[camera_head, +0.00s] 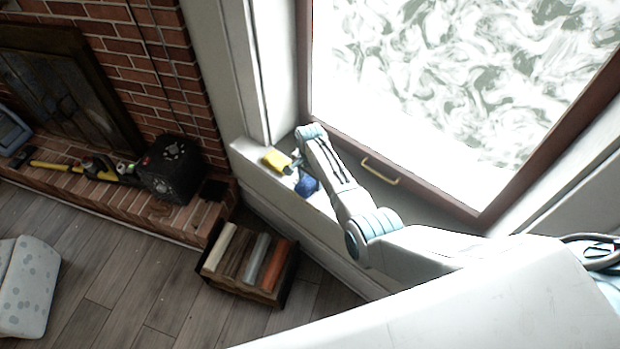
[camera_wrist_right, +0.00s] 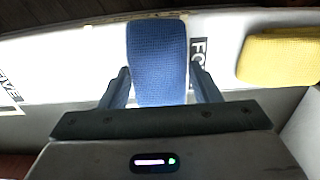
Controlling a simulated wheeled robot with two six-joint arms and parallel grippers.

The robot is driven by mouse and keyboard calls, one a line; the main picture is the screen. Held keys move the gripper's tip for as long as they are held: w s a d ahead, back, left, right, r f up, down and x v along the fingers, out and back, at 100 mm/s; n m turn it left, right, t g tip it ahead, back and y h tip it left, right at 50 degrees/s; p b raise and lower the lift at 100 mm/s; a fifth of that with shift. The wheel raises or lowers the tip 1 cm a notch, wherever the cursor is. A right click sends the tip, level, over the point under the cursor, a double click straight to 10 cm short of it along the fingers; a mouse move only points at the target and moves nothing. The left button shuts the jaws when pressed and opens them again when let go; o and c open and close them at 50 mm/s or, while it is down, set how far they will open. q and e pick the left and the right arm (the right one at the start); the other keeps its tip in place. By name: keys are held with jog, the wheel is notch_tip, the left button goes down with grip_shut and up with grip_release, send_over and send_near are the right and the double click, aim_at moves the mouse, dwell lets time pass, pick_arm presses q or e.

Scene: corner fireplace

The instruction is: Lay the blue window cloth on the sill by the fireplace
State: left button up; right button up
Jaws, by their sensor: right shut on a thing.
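The blue window cloth (camera_head: 307,185) is at the end of my right arm, over the white sill (camera_head: 248,157) by the fireplace. In the right wrist view the folded cloth (camera_wrist_right: 157,50) sits between the two fingers of my right gripper (camera_wrist_right: 161,88), which is shut on it. In the head view my right gripper (camera_head: 298,166) is small and partly hidden by its own arm. I cannot tell whether the cloth touches the sill. My left gripper is not in view.
A yellow cloth (camera_head: 277,160) lies on the sill beside the blue one, and shows at right in the wrist view (camera_wrist_right: 282,57). The window frame (camera_head: 420,188) rises behind. A black box (camera_head: 171,170) stands on the brick hearth. A crate of rolls (camera_head: 250,262) stands on the floor below.

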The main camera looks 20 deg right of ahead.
jog(key=o, duration=1)
jog(key=shift+c, duration=0.2)
jog(key=shift+r, duration=0.1)
